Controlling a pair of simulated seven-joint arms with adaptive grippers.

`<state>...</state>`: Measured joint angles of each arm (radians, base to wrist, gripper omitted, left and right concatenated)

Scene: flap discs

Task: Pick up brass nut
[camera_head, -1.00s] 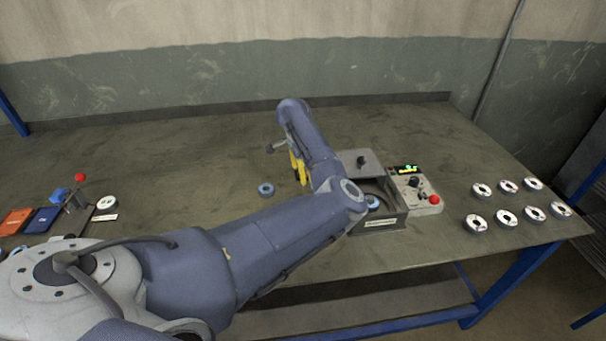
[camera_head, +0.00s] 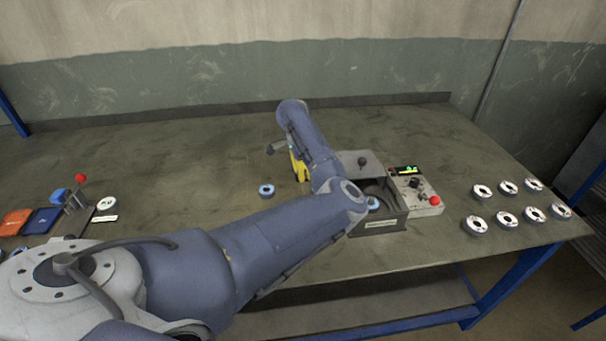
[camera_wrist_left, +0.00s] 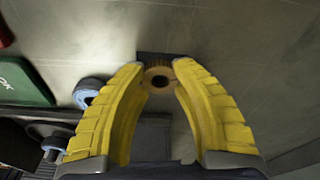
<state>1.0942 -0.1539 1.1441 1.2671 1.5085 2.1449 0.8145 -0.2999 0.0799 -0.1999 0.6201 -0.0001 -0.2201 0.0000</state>
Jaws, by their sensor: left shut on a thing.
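The brass nut (camera_wrist_left: 158,79) shows in the left wrist view as a round, toothed brass piece with a dark centre hole. It sits between the tips of the yellow fingers of my left gripper (camera_wrist_left: 157,72), which are shut on it. A small dark block or patch (camera_wrist_left: 150,57) lies just beyond the nut. In the head view, my left gripper (camera_head: 300,172) is mostly hidden behind my left arm, with only some yellow showing, and the nut is hidden there. My right gripper is not in view.
A blue-rimmed disc (camera_head: 266,190) lies left of my gripper. A machine with an open box (camera_head: 385,222) and a red-button panel (camera_head: 418,198) stands right. Several flap discs (camera_head: 507,218) lie far right. A red-knobbed lever (camera_head: 80,178) and orange and blue pads are left.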

